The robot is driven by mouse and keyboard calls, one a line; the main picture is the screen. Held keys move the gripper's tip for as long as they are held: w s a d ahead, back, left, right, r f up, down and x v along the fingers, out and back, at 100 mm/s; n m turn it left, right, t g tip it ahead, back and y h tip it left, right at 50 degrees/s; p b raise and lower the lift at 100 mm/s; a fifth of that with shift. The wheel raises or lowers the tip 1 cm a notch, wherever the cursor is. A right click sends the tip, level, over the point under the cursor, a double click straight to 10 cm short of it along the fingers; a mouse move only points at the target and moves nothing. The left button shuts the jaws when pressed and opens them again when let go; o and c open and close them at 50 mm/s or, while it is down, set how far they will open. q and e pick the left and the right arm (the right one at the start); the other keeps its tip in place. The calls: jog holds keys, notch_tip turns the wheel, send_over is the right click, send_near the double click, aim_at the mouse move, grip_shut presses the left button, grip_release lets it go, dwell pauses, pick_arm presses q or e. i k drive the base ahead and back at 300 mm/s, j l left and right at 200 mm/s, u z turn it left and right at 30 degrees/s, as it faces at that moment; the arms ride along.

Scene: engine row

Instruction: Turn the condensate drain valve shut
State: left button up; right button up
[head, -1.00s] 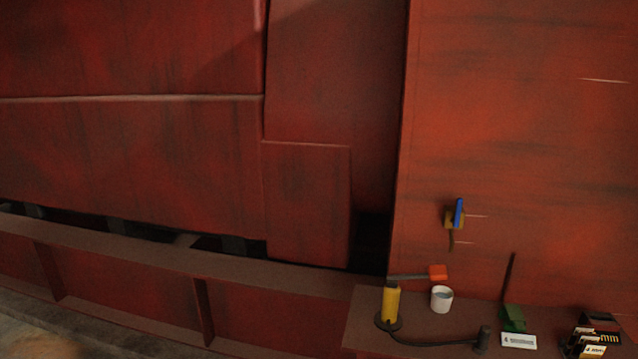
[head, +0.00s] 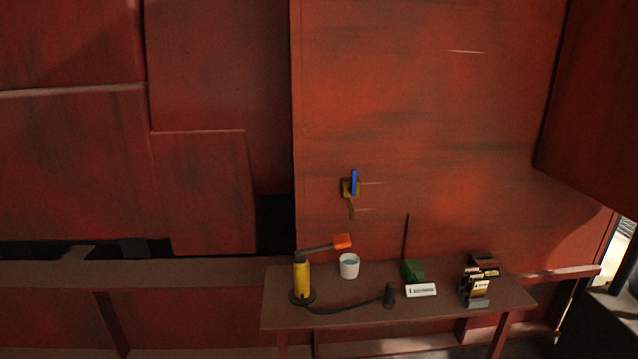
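A small valve with a blue lever handle (head: 354,182) sits on the red metal wall, above a narrow shelf. Its brass-coloured body (head: 347,189) shows behind the handle, and a short spout (head: 351,212) points down below it. The blue handle stands upright. A white cup (head: 349,266) stands on the shelf below the valve. Neither of my grippers shows in the head view.
The brown shelf (head: 440,314) also holds a yellow cylinder (head: 302,276) with an orange-ended lever (head: 342,241), a black hose end (head: 389,296), a green object (head: 413,270), a white label (head: 421,290) and a card rack (head: 477,283). A red panel (head: 590,110) juts out at right.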

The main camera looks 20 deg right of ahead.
aim_at(352, 190)
jog(key=z, duration=0.55)
jog(key=i+j+z, duration=0.15)
jog(key=z, duration=0.3)
jog(key=i+j+z, duration=0.2)
jog(key=z, duration=0.25)
jog(key=i+j+z, duration=0.15)
jog(key=j+z, duration=0.3)
jog(key=l, duration=0.15)
